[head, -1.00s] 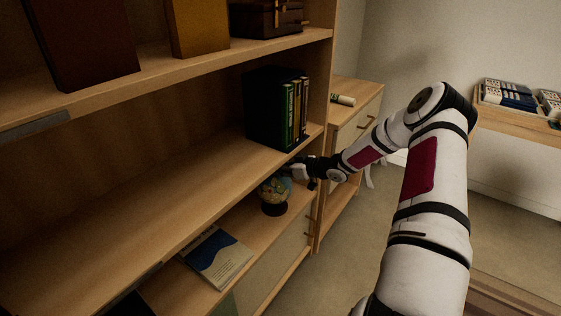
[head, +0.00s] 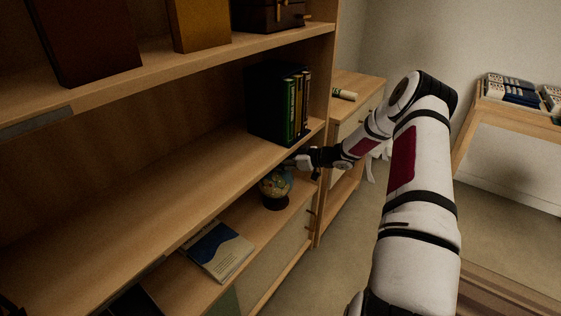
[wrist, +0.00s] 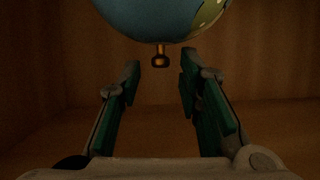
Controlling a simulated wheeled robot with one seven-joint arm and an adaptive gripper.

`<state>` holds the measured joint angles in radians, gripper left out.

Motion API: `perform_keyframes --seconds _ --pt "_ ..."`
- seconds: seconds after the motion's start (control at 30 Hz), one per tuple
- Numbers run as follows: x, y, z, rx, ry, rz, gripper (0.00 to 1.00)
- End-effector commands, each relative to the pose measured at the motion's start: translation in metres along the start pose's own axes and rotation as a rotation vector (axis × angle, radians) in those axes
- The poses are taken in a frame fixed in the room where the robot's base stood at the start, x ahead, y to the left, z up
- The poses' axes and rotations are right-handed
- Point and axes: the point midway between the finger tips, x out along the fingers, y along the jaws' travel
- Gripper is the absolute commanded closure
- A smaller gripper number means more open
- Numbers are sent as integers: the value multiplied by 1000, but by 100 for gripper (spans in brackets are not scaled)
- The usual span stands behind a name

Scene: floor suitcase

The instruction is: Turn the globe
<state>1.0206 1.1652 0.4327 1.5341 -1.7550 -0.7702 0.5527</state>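The globe (head: 276,184) is small, blue with yellowish land, and stands upright on a dark base on the lower shelf. In the wrist view the underside of the globe (wrist: 160,18) fills the top of the picture, with a brass-coloured pin below it. My gripper (wrist: 160,71) is open, its two green-padded fingers apart with nothing between them. The fingertips point toward the globe's lower part; whether they touch it cannot be told. In the head view my gripper (head: 297,163) is at the globe's upper right, its tips partly hidden by the shelf above.
The middle shelf board (head: 190,196) hangs close above the globe and my gripper. Several upright books (head: 290,108) stand on it. A blue-and-white book (head: 217,250) lies left of the globe. A cabinet (head: 352,122) stands behind my forearm. Floor is open at right.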

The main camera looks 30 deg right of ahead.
Motion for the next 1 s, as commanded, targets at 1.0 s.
perform_keyframes --seconds 1.0 --pt "-120 0 0 -1 1 -1 68"
